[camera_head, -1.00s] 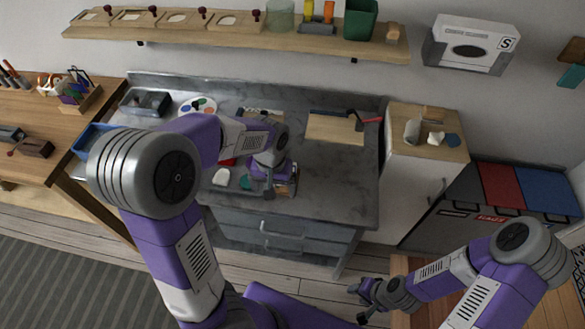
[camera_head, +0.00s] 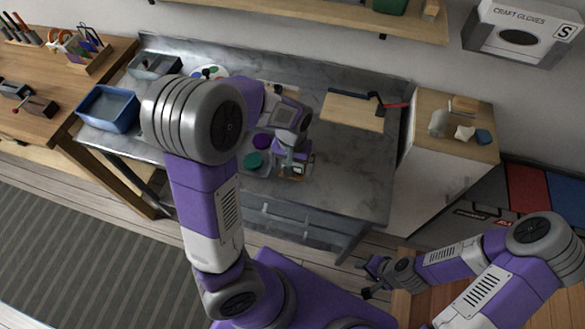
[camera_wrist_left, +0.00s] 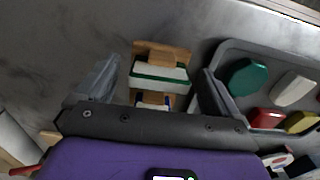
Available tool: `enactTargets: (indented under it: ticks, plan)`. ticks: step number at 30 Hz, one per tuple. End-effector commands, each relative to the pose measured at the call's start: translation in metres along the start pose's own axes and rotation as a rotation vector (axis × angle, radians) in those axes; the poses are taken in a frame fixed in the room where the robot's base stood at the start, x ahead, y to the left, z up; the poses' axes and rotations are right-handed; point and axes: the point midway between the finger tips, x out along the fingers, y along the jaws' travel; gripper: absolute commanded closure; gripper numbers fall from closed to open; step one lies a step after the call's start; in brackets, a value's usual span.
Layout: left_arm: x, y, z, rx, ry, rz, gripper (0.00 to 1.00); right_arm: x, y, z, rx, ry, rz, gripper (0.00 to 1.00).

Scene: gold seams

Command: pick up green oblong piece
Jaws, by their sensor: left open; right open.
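The green piece (camera_head: 253,160) lies in a grey tray on the grey counter in the head view. In the left wrist view it is a dark green, rounded oblong piece (camera_wrist_left: 245,77) at the tray's left end, outside the jaws. My left gripper (camera_wrist_left: 152,88) is open and points down beside the tray. Between its fingers in this view is a wooden holder (camera_wrist_left: 163,53) with a green and white block; I cannot tell whether they touch. My left gripper (camera_head: 292,168) is partly hidden in the head view. My right gripper (camera_head: 370,278) is open and empty, low in front of the cabinet.
The tray (camera_wrist_left: 228,48) also holds white (camera_wrist_left: 292,89), red (camera_wrist_left: 267,118) and yellow (camera_wrist_left: 301,122) pieces. A cutting board (camera_head: 350,111) lies on the counter's right. A blue bin (camera_head: 108,108) stands at left. The counter between gripper and board is clear.

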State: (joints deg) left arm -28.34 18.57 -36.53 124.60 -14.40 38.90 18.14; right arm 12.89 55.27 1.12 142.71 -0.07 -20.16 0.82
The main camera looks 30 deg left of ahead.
Motion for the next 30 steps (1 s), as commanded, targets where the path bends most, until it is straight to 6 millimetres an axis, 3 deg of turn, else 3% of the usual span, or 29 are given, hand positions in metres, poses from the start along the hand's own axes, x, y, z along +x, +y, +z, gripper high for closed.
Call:
enactTargets:
  ticks: [6,19,26,30]
  plan:
    - [0.0,0.0,0.0,0.0,0.0,0.0,0.04,-0.001,0.0,0.0,0.0,0.0,0.0,0.57]
    - [0.0,0.0,0.0,0.0,0.001,0.001,0.68,-0.001,0.0,0.0,0.0,0.0,0.0,0.57]
    - [-0.003,0.0,0.0,0.0,0.001,0.001,0.68,-0.002,-0.001,0.0,0.0,0.0,0.0,0.57]
    - [-0.021,0.001,-0.001,0.0,0.003,0.003,0.68,-0.01,-0.004,0.0,0.0,0.0,0.0,0.57]
